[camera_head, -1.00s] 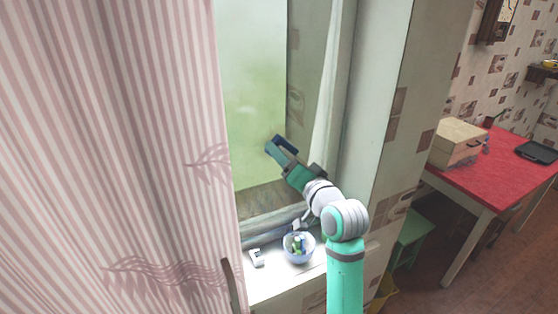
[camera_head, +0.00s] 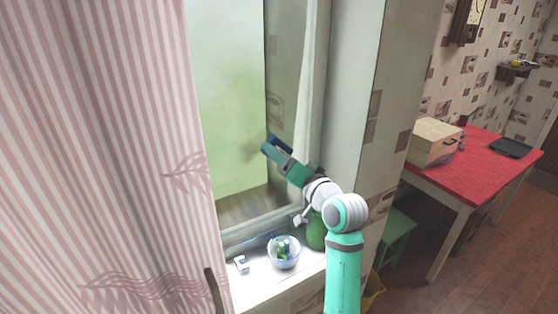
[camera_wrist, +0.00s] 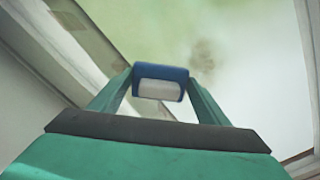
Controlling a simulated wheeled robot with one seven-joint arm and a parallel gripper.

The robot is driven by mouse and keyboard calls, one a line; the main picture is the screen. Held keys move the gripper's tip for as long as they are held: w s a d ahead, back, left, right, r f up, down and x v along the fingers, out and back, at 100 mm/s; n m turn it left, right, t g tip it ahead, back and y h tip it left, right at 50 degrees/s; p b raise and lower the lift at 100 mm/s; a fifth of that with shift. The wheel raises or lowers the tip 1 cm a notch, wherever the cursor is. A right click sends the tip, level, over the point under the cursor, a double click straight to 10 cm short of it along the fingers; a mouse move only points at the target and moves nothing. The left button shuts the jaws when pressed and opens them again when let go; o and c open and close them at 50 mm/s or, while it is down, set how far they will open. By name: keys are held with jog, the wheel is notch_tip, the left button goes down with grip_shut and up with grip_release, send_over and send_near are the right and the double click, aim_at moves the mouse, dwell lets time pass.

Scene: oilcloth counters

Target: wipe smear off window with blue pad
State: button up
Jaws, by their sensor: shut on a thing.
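The blue pad (camera_head: 268,146) is in my gripper (camera_head: 282,160), in front of the window's lower right part. In the wrist view the pad (camera_wrist: 160,72), blue with a pale middle, sits between the two green fingers, which are shut on it. The window (camera_head: 225,100) looks pale green and hazy. A brownish smear (camera_wrist: 203,55) shows on the glass in the wrist view, just above and right of the pad. The pad does not cover it there. I cannot tell whether the pad touches the glass.
On the sill below stand a glass bowl (camera_head: 284,254) with small items, a small white object (camera_head: 241,263) and a green object (camera_head: 316,232) partly behind my arm. A striped curtain (camera_head: 90,130) hangs at left. A red table (camera_head: 480,170) with a box (camera_head: 434,142) is at right.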

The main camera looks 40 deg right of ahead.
aim_at(277, 145)
jog(key=shift+w+r, duration=0.15)
jog(key=shift+r, duration=0.55)
jog(key=shift+w+a, duration=0.2)
jog(key=shift+a, duration=0.5)
jog(key=shift+w+a, duration=0.15)
jog(key=shift+a, duration=0.8)
jog(key=shift+w+a, duration=0.2)
jog(key=shift+a, duration=0.8)
jog(key=shift+w+a, duration=0.15)
jog(key=shift+a, duration=0.8)
jog(key=shift+w+a, duration=0.3)
jog(key=shift+a, duration=0.6)
jog(key=shift+w+a, duration=0.3)
jog(key=shift+a, duration=0.6)
jog(key=shift+r, duration=0.85)
jog(key=shift+s+d, duration=0.35)
jog(key=shift+d, duration=0.55)
jog(key=shift+s+d, duration=0.3)
jog(key=shift+d, duration=0.6)
jog(key=shift+s+d, duration=0.25)
jog(key=shift+d, duration=0.95)
jog(key=shift+s+d, duration=0.25)
jog(key=shift+d, duration=0.9)
jog(key=shift+s+d, duration=0.25)
jog(key=shift+d, duration=0.95)
